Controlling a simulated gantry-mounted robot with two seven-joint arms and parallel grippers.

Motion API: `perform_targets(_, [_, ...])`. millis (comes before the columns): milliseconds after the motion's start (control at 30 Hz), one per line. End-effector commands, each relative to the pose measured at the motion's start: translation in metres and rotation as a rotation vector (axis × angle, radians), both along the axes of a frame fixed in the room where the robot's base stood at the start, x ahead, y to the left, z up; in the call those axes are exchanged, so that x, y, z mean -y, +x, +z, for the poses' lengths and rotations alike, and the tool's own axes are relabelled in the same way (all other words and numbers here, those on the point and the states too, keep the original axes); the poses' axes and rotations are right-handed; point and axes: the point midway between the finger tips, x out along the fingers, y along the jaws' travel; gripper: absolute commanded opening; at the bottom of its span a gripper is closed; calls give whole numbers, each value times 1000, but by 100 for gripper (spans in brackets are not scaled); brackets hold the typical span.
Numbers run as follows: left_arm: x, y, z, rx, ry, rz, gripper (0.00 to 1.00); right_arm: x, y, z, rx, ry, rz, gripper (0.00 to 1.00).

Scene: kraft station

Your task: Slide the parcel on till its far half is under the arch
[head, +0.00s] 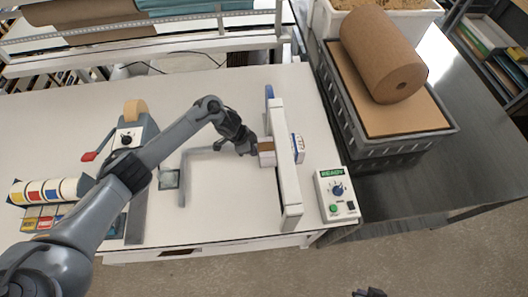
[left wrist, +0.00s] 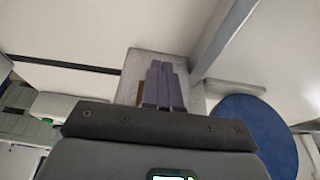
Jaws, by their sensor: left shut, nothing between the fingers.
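The parcel (head: 266,158), a small pale box with a brown patch, lies on the white table against the left side of the arch (head: 285,160). The arch's pale top bar runs toward the front edge and hides what is beneath it. My left gripper (head: 251,147) is shut and empty at the parcel's left end; I cannot tell whether it touches. In the left wrist view its closed fingers (left wrist: 165,85) overlap the pale parcel (left wrist: 150,58). A dark tip at the bottom edge seems to be my right gripper (head: 370,292), mostly out of frame.
A white-and-blue piece (head: 298,148) shows just right of the arch; I cannot tell whether it joins the parcel. A control box (head: 337,194) stands at the right table edge. A grey crate (head: 390,145) holds a brown roll (head: 380,55). A tape dispenser (head: 130,135) stands left.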

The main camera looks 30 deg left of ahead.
Motion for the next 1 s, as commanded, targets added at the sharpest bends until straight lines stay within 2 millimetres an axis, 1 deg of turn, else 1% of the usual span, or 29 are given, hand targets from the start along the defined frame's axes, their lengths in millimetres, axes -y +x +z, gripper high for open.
perform_targets(100, [3, 2, 0, 0, 0, 0, 0, 0, 0, 0, 0, 0, 0, 0])
perform_targets(600, [6, 4, 0, 1, -1, 0, 0, 0, 0, -1, 0, 0, 0, 0])
perform_targets(1000, [23, 13, 0, 0, -1, 0, 0, 0, 0, -3, 0, 0, 0, 0])
